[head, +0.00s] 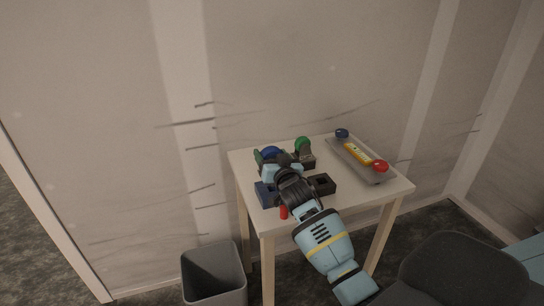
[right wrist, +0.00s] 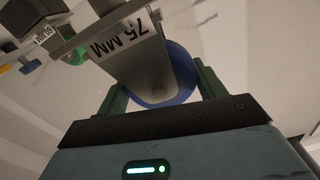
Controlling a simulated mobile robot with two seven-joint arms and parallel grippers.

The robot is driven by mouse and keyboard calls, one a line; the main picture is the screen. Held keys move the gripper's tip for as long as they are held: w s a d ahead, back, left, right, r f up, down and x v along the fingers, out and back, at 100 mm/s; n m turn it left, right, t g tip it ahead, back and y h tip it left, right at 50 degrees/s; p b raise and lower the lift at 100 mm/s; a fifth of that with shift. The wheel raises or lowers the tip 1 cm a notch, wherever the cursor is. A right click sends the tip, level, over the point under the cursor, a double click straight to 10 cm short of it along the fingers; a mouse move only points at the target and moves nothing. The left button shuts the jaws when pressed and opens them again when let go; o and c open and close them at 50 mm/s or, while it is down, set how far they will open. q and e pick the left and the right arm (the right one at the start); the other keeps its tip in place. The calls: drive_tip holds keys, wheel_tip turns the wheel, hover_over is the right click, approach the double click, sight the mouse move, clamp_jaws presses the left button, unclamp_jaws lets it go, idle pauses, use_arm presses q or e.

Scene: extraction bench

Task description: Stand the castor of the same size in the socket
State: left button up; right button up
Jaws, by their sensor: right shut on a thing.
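My right gripper (head: 274,160) is over the left part of the table in the head view. In the right wrist view its green fingers (right wrist: 160,84) are shut on a castor with a blue wheel (right wrist: 183,72) and a grey metal body labelled 75 MM (right wrist: 128,45). The blue wheel also shows in the head view (head: 270,152). A dark block with a square socket (head: 322,184) stands right of the gripper, and a dark blue block (head: 266,195) stands at its left. A castor with a green wheel (head: 302,143) stands behind. My left gripper is not in view.
A small red object (head: 284,212) is near the front. A grey bin (head: 214,272) stands on the floor.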

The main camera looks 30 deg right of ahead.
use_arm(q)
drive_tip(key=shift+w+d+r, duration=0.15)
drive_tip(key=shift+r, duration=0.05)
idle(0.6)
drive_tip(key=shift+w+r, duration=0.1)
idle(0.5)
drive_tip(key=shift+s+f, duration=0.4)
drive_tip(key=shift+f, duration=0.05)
use_arm(e)
drive_tip(key=shift+f, duration=0.65)
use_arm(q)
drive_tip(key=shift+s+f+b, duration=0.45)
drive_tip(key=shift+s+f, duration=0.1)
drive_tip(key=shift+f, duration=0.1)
use_arm(e)
drive_tip(key=shift+f, duration=0.85)
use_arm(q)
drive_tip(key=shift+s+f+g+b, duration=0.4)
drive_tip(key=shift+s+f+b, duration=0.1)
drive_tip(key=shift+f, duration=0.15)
use_arm(e)
drive_tip(key=shift+f, duration=1)
drive_tip(key=o, duration=1.1)
drive_tip(key=shift+o, duration=0.7)
drive_tip(key=shift+f, duration=0.1)
